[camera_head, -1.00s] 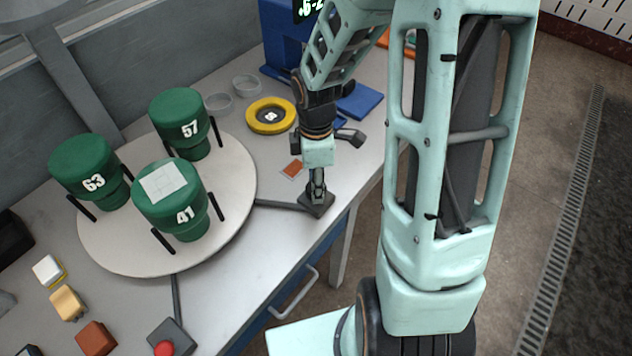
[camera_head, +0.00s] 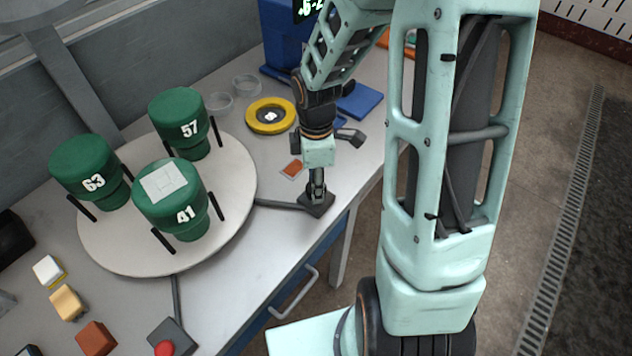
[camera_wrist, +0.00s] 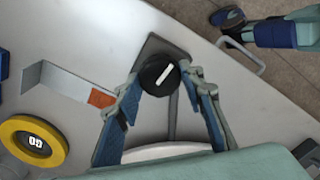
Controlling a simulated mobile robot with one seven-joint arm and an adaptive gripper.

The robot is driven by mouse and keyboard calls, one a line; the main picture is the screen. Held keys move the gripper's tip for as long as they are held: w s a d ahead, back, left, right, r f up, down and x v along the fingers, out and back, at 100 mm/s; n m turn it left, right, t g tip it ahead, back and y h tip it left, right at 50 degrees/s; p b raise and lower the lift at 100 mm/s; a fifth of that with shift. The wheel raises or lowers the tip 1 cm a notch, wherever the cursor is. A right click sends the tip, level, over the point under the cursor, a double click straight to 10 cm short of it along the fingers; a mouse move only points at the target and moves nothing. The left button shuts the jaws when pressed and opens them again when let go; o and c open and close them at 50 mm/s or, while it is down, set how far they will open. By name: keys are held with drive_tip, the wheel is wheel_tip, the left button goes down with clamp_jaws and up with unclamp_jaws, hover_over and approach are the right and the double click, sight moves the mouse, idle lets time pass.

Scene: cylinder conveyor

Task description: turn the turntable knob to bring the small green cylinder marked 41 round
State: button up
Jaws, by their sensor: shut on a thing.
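The small green cylinder marked 41 (camera_head: 172,205) stands upright on the round white turntable (camera_head: 130,258), on its front side, with a pale square label on top. Green cylinders marked 57 (camera_head: 180,118) and 63 (camera_head: 88,165) stand on the same turntable, behind it and to its left. The turntable knob (camera_wrist: 158,75) is black and round with a white line, on a dark base (camera_head: 318,205) near the table's edge. My gripper (camera_wrist: 160,82) is shut on the knob, one finger on each side. In the head view my gripper (camera_head: 317,188) points down and mostly hides the knob.
A yellow ring (camera_head: 270,115) lies behind the turntable, beside clear round dishes (camera_head: 246,86). A red-button box (camera_head: 170,342) and several small blocks (camera_head: 68,302) lie at the front left. An orange square (camera_head: 292,169) lies near my gripper. A blue machine (camera_head: 280,35) stands at the back.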

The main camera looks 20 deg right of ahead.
drive_tip(key=shift+s+f, duration=0.1)
drive_tip(key=o, duration=1.2)
drive_tip(key=shift+c, duration=0.2)
drive_tip(key=shift+r, duration=0.35)
wheel_tip(320, 180, up, 12)
drive_tip(key=shift+f, duration=0.25)
